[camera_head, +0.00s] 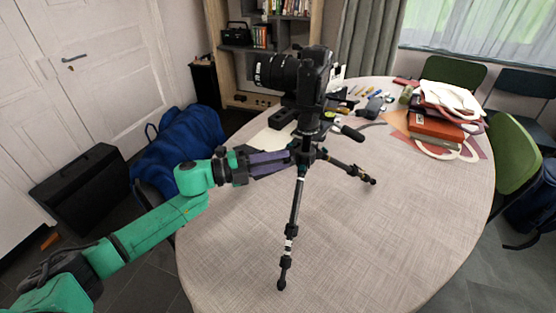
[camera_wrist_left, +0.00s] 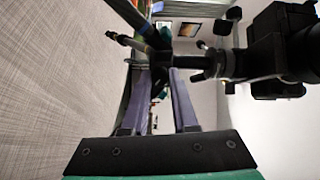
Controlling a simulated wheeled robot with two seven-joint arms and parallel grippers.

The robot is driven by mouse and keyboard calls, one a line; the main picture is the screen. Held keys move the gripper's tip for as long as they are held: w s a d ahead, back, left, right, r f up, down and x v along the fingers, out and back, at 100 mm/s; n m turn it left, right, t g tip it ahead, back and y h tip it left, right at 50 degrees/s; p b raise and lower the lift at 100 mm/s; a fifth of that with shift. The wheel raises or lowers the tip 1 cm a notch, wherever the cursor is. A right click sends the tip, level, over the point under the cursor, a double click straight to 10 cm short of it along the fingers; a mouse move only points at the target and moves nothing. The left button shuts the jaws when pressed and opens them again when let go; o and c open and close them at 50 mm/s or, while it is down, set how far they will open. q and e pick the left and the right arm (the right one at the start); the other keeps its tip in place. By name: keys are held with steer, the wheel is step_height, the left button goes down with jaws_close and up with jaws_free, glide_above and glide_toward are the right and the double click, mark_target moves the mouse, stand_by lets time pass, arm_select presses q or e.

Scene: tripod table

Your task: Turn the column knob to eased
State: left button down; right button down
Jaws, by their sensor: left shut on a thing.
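The black tripod (camera_head: 298,200) stands on the round table with a camera (camera_head: 296,75) mounted on its head. My left gripper (camera_head: 288,158) reaches in from the left, its purple fingers at the tripod's collar just below the head. In the left wrist view the fingertips (camera_wrist_left: 164,74) close around a small dark part at the column, which I take to be the column knob (camera_wrist_left: 160,82). The fingers mostly hide the knob, and its setting cannot be read. My right gripper is not in view.
The table (camera_head: 370,230) is clear at the front. Tripod legs spread over it, one toward the front and one to the right (camera_head: 350,169). A pan handle (camera_head: 350,132) sticks out right. Books and a white bag (camera_head: 450,98) lie at the back right, small tools nearby.

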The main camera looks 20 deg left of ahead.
arm_select(q)
steer(key=c, duration=0.7)
jaws_free()
steer(key=b+v, duration=0.1)
steer(key=v, duration=1.3)
steer(key=shift+s+a, duration=0.1)
steer(key=shift+a, duration=0.2)
steer(key=shift+f, duration=0.1)
